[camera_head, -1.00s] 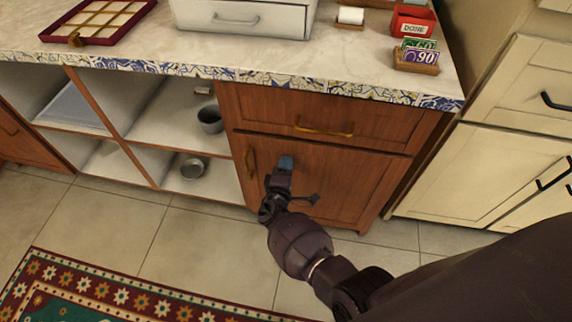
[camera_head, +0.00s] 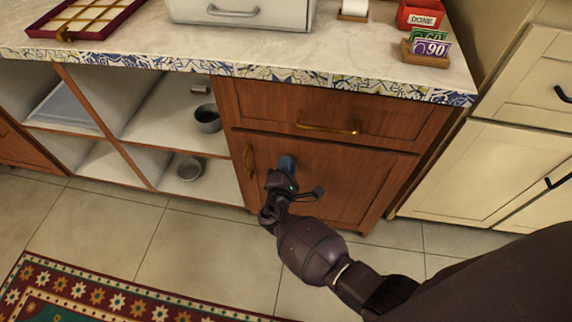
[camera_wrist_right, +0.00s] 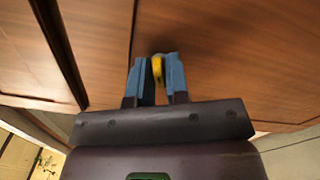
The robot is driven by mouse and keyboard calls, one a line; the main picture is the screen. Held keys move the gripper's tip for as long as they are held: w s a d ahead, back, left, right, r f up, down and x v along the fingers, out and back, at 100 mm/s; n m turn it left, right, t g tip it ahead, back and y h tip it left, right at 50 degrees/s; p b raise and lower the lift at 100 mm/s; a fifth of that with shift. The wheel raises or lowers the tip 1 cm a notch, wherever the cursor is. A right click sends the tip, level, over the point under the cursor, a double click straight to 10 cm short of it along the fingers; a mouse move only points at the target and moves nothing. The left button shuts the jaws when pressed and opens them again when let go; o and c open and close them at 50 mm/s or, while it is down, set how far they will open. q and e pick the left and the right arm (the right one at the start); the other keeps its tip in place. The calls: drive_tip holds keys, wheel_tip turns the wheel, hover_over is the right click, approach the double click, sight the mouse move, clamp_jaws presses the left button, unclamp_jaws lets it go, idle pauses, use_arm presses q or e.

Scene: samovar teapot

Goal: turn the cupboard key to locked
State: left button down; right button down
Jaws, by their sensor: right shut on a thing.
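The wooden cupboard door (camera_head: 340,182) is closed, with a brass handle (camera_head: 249,162) on its left side. My right gripper (camera_head: 287,163) is at the upper left part of this door, right of the handle. In the right wrist view the right gripper (camera_wrist_right: 158,75) has its blue fingers shut on a small yellow key (camera_wrist_right: 157,68) close to the door face. Most of the key and the keyhole are hidden by the fingers, so the key's exact angle is hard to tell. My left gripper is not in view.
A drawer with a brass handle (camera_head: 328,128) is above the door. Open shelves with a grey cup (camera_head: 208,118) and a metal bowl (camera_head: 190,169) are at the left. Cream cabinets (camera_head: 455,170) stand at the right. A patterned rug (camera_head: 90,290) lies on the tiled floor.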

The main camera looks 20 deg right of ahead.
drive_tip(key=shift+n, duration=1)
drive_tip(key=n, duration=0.2)
drive_tip(key=shift+r+n, duration=0.1)
drive_tip(key=shift+n, duration=0.2)
drive_tip(key=n+p, duration=0.1)
drive_tip(key=n, duration=0.2)
drive_tip(key=shift+w+r+n, duration=0.1)
drive_tip(key=shift+n, duration=0.7)
drive_tip(key=n+p, duration=0.1)
drive_tip(key=n, duration=0.1)
drive_tip(key=shift+n, duration=0.3)
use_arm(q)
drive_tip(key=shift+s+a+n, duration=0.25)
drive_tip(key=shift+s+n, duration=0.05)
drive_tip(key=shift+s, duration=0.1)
use_arm(e)
drive_tip(key=shift+n, duration=0.5)
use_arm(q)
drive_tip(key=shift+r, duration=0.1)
use_arm(e)
drive_tip(key=shift+d, duration=0.1)
